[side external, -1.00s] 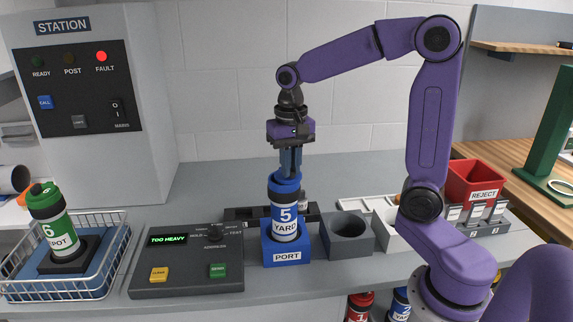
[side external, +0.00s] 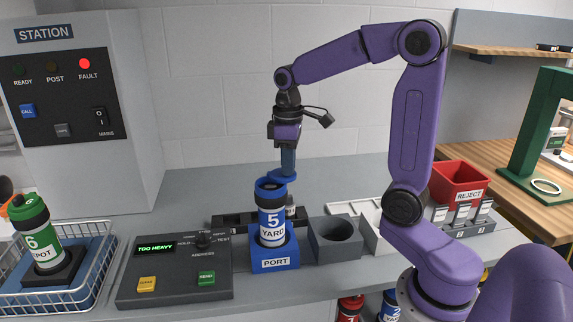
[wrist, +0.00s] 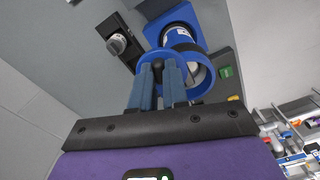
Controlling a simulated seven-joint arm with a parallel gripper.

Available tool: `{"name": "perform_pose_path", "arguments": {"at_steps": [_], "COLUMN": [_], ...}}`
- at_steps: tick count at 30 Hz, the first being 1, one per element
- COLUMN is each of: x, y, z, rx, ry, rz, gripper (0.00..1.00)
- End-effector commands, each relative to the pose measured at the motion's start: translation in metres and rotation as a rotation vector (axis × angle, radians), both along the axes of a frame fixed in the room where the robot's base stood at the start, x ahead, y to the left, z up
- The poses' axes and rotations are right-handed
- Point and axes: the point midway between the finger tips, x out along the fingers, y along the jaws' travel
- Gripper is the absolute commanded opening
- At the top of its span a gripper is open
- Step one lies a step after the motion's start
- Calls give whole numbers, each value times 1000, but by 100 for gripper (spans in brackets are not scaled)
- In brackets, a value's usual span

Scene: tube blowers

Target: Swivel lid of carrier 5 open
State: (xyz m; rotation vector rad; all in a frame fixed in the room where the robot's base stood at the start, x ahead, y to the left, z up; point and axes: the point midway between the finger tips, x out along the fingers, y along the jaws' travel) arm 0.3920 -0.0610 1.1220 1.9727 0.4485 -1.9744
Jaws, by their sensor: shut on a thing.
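Carrier 5 (side external: 271,222), a blue and white cylinder labelled "5 YARD", stands upright in the blue port block (side external: 274,259).
An empty grey socket (side external: 336,238) stands right of the port. The control box (side external: 174,270) at left reads "TOO HEAVY". A red REJECT bin (side external: 459,182) is at right. The red FAULT light (side external: 84,64) is lit.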

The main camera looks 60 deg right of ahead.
Motion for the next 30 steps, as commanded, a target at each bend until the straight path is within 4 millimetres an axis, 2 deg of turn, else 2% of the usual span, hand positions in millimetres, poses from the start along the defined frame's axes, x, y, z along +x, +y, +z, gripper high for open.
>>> {"name": "perform_pose_path", "arguments": {"at_steps": [15, 30], "x": [17, 34], "y": [-18, -26], "z": [1, 1], "rx": [-1, -1], "ry": [-4, -4], "rz": [490, 903], "gripper": [0, 0]}}
